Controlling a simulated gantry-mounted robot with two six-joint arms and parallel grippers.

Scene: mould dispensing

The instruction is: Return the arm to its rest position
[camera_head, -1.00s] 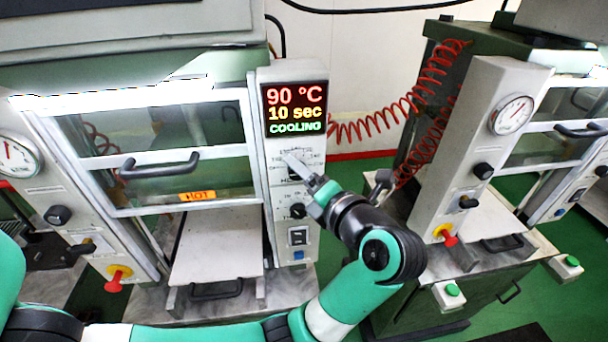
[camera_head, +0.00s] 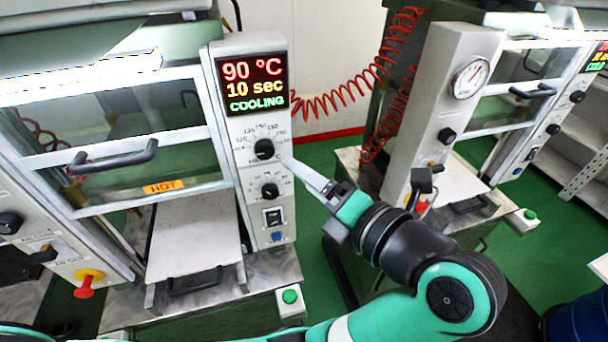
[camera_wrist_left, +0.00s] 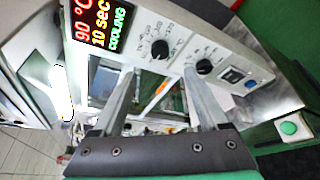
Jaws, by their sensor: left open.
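My left gripper (camera_head: 289,164) is open and empty. In the head view its fingers point up and left, with the tips at the right edge of the control panel (camera_head: 254,216) of the near press. I cannot tell how far the tips are from the panel. My left arm (camera_head: 405,245) runs from the bottom edge up to the gripper. In the left wrist view the two fingers stand well apart (camera_wrist_left: 160,80), with nothing held between them. The panel display (camera_head: 253,84) reads 90 °C, 10 sec, COOLING. My right gripper is in neither view.
The press door has a black handle (camera_head: 115,157) and a HOT label (camera_head: 164,187). Its pale plate (camera_head: 195,240) lies below. A second press (camera_head: 445,100) with a gauge stands at the right. A red coiled hose (camera_head: 335,98) hangs between the presses. Green floor shows between them.

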